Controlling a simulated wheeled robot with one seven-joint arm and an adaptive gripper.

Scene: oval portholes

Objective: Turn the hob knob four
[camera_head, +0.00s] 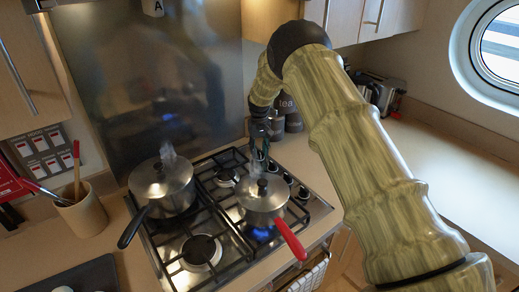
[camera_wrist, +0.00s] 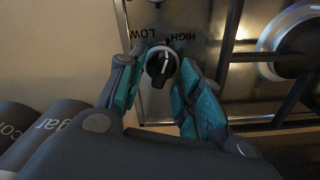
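A black hob knob (camera_wrist: 161,66) with a white pointer line sits on the steel hob panel in the wrist view. Upside-down LOW and HIGH labels are just above it. My gripper (camera_wrist: 163,72) has its teal-padded fingers on either side of this knob, apart, with a small gap seeming to show on each side. In the head view my gripper (camera_head: 260,150) is at the far end of the knob row, hiding the knob there. Other knobs (camera_head: 288,178) show nearer along the hob's right side.
A steaming red-handled pan (camera_head: 262,196) stands over a blue flame, close to my gripper. A steaming black-handled pan (camera_head: 163,187) stands at the left. Dark canisters (camera_head: 292,115) stand behind my gripper. A toaster (camera_head: 377,90) is at the back right. The right counter (camera_head: 465,175) is clear.

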